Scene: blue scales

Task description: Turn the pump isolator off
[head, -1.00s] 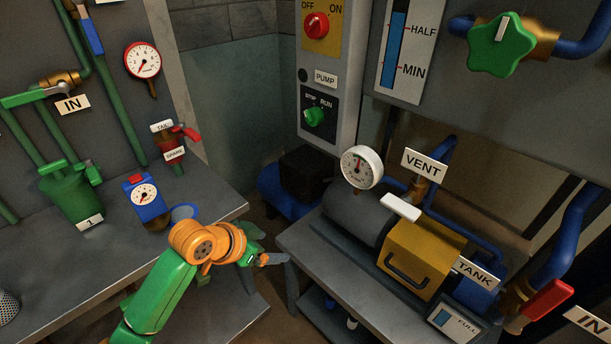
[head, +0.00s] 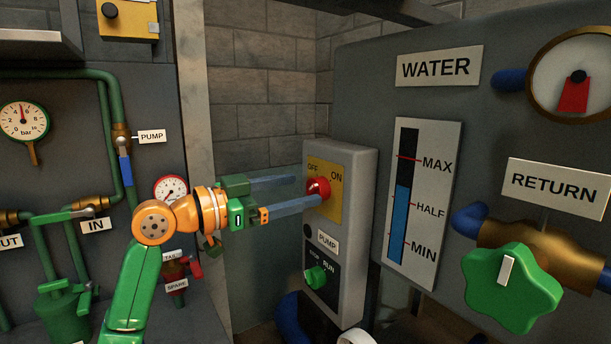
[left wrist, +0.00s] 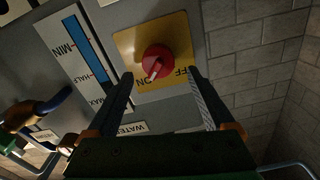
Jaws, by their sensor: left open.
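The pump isolator is a red rotary knob (head: 318,188) on a yellow plate (head: 334,206) marked OFF and ON, at the top of a grey box with a PUMP label. In the left wrist view the knob (left wrist: 157,62) lies beyond and between the fingertips, and its white mark slants toward the ON side. My left gripper (head: 308,190) is open, its two long fingers pointing at the knob. The gripper (left wrist: 159,76) shows no grip on it, and I cannot tell whether a finger touches it. My right gripper is out of view.
A green STOP/RUN knob (head: 316,275) sits lower on the same box. A WATER level gauge (head: 409,238) and a large green RETURN handle (head: 512,287) are to the right. Green pipes and a grey post (head: 198,120) are on the left.

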